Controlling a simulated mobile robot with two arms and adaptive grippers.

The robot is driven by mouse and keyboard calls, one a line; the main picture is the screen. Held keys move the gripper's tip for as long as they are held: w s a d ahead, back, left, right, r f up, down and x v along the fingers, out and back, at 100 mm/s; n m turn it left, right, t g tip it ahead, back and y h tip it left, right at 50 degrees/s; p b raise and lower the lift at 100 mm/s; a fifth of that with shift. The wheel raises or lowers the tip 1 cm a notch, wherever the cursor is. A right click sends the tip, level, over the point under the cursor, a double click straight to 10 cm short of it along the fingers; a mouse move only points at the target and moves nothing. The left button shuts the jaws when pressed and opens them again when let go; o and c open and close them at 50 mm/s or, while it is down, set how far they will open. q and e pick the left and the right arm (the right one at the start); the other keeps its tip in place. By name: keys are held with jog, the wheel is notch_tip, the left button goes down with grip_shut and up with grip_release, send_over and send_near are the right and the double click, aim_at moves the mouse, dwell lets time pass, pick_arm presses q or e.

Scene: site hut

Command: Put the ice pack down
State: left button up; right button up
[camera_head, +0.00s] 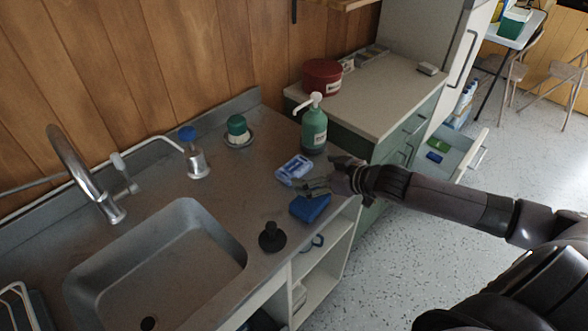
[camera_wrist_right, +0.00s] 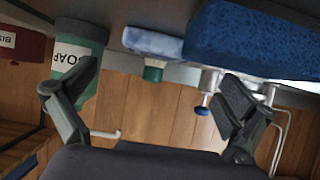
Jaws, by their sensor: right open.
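A light blue and white pack (camera_head: 293,170), which looks like the ice pack, lies flat on the grey counter (camera_head: 215,190) between the soap bottle and a darker blue block. It also shows in the wrist view (camera_wrist_right: 152,42), top centre. The dark blue, rough-surfaced block (camera_head: 311,209) lies at the counter's front edge and fills the upper right of the wrist view (camera_wrist_right: 255,40). My right gripper (camera_head: 306,187) is over the counter beside both; in the wrist view its fingers (camera_wrist_right: 160,87) are spread with nothing between them. My left gripper is out of view.
A green soap pump bottle (camera_head: 313,131) stands behind the pack. A black plunger-like object (camera_head: 271,238) stands near the front edge, right of the sink (camera_head: 170,260). An open drawer (camera_head: 450,150) juts out at right.

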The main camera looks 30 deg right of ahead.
aim_at(295, 167)
jog(key=shift+r+p+x, duration=0.1)
jog(key=shift+p+x, duration=0.25)
jog(key=shift+x, duration=1.4)
jog(key=shift+r+p+x, duration=0.15)
jog(key=shift+p+x, duration=0.15)
jog(key=shift+x, duration=1.45)
jog(key=shift+w, duration=0.1)
jog(key=shift+c, duration=0.4)
jog(key=c, duration=1.2)
jog(key=shift+r, duration=0.1)
jog(key=shift+r, duration=0.1)
notch_tip(295, 167, up, 20)
jog(key=shift+f+b, duration=0.1)
jog(key=shift+b, duration=0.55)
jog(key=s+a+r+m+h, duration=0.1)
jog(key=s+a, duration=0.1)
jog(key=a, duration=0.1)
jog(key=s+a+r+m+h, duration=0.1)
jog(key=s+a+r, duration=0.1)
jog(key=s+a, duration=0.1)
jog(key=s+a+r+m+h, duration=0.1)
jog(key=s+a+r+h, duration=0.1)
jog(key=s+a, duration=0.1)
jog(key=shift+a+m+t, duration=0.3)
jog(key=shift+a+m, duration=0.1)
jog(key=shift+a, duration=0.3)
